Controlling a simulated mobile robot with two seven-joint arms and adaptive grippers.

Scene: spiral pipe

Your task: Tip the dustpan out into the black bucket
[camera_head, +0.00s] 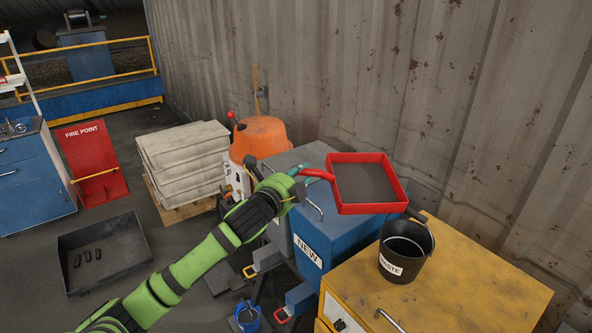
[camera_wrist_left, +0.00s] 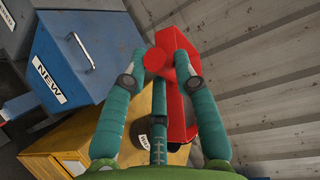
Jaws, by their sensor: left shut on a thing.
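The red dustpan (camera_head: 368,209) is up behind and left of the black bucket, open face up and looking roughly level. A dark grey surface shows inside it; I cannot tell if that is its floor or loose material. My left gripper (camera_head: 300,177) is shut on the dustpan's handle. In the left wrist view the teal fingers (camera_wrist_left: 165,62) close around the red handle, with the dustpan (camera_wrist_left: 178,115) beyond. The black bucket (camera_head: 391,269), labelled WASTE, stands upright on the yellow cabinet; it is mostly hidden in the left wrist view. My right gripper is out of view.
The yellow cabinet (camera_head: 470,285) is clear right of the bucket. A blue bin marked NEW (camera_head: 335,238) stands left of it. A corrugated wall (camera_head: 450,100) rises close behind. A black tray (camera_head: 105,265) and a blue bucket (camera_head: 247,318) are on the floor.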

